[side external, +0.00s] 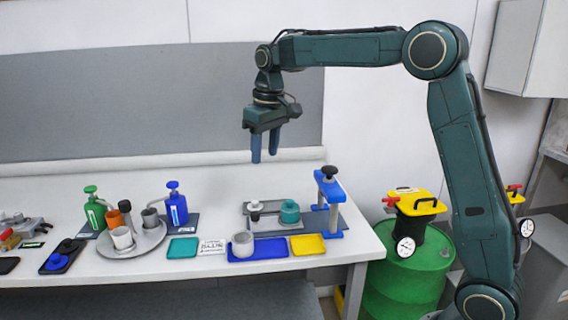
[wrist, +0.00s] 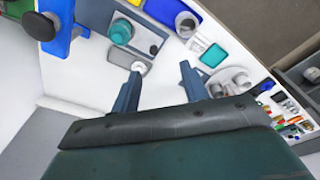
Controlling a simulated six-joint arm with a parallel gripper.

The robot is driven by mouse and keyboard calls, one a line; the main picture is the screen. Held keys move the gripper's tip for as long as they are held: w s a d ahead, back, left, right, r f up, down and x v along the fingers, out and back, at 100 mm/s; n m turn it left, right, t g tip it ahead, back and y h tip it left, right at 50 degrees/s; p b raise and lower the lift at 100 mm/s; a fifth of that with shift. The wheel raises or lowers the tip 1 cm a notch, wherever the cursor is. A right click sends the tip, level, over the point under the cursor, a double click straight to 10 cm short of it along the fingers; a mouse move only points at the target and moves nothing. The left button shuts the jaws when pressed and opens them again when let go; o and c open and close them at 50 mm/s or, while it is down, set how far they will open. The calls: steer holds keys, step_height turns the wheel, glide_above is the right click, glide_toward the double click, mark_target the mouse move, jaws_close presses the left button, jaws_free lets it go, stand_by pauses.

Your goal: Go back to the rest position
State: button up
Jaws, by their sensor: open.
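My gripper (side external: 264,148) hangs pointing down above the white table (side external: 345,248), well clear of everything on it. Its two blue fingers are apart with nothing between them. In the wrist view my gripper (wrist: 158,90) also shows open and empty, with the white table top beyond the fingers. Below it stands a grey plate with a teal round pot (side external: 290,211) and a small white-topped piece (side external: 255,206). The teal pot also shows in the wrist view (wrist: 120,32).
A blue press stand (side external: 330,195) rises at the table's right. Blue (side external: 178,208) and green (side external: 94,212) pump bottles and a round tray (side external: 150,243) with cups stand left. A green drum (side external: 410,270) with a yellow lid is beside the table. The air around my gripper is free.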

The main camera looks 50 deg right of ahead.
steer(key=s+a+r+t, duration=0.15)
steer(key=s+r, duration=0.25)
steer(key=s, duration=0.5)
steer(key=s+a+f+t, duration=0.1)
steer(key=s+a+f, duration=0.1)
steer(key=s, duration=0.9)
steer(key=s+a+f+t, duration=0.1)
steer(key=s+f, duration=0.3)
steer(key=s, duration=0.6)
steer(key=shift+s+a+f+t, duration=0.35)
steer(key=shift+a, duration=0.05)
